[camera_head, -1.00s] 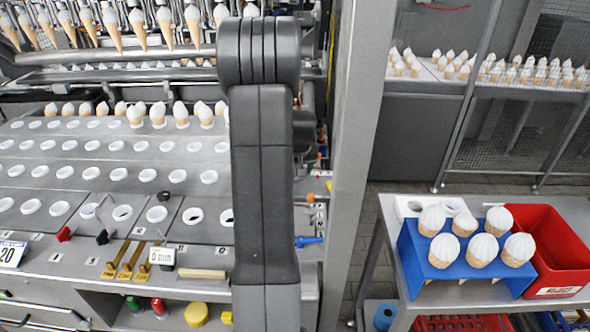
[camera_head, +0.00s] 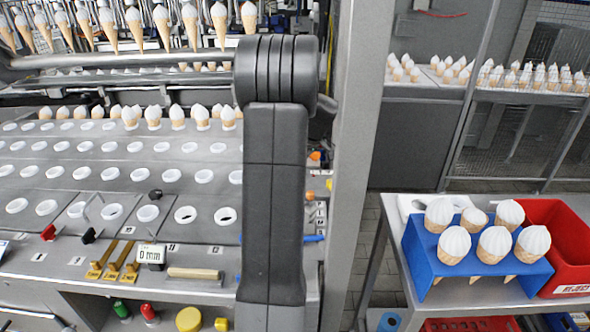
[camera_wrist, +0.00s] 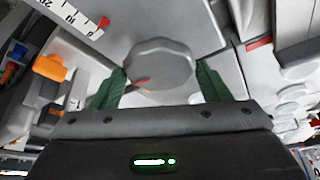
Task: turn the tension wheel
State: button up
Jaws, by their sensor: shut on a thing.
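The tension wheel (camera_wrist: 158,62) is a grey, many-sided knob in the wrist view, with a small red mark near its lower edge. My gripper (camera_wrist: 160,84) has green fingers, one on each side of the wheel, and is shut on it. In the head view my dark arm stands upright in front of the machine. My gripper and the wheel do not show there.
A white scale strip (camera_wrist: 75,14) and an orange part (camera_wrist: 50,68) lie near the wheel. The machine deck (camera_head: 60,160) with rows of holes spreads left in the head view. A blue cone rack (camera_head: 430,265) and red bin (camera_head: 575,250) stand on the right table.

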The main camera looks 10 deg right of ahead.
jog(key=shift+n, duration=0.6)
jog(key=o, duration=1)
jog(key=v, duration=1.4)
jog(key=shift+w+d+b, duration=0.2)
jog(key=shift+w+b, duration=0.05)
jog(key=shift+b, duration=0.15)
jog(key=shift+f, duration=0.1)
jog(key=x, duration=1.3)
jog(key=shift+s+a+f, duration=0.1)
jog(key=shift+a+f, duration=0.2)
jog(key=shift+f, duration=0.05)
